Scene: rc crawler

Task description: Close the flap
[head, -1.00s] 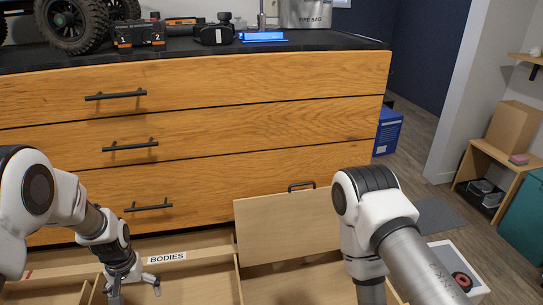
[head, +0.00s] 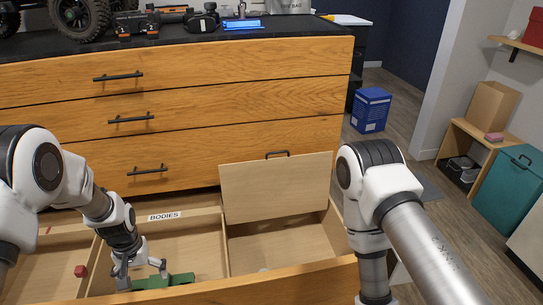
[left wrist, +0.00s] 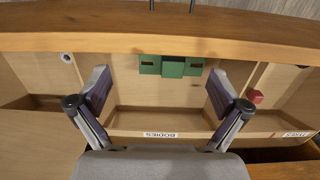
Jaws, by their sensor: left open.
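The flap (head: 275,187), a light wood panel with a black handle (head: 277,154) on its top edge, stands raised and leaning slightly back over the right compartment (head: 285,245) of the open bottom drawer.
The drawer's front board (head: 225,290) runs along the near side. Closed drawers (head: 180,120) rise behind. My right arm stands close to the flap's right side. A blue box (head: 371,110) is on the floor.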

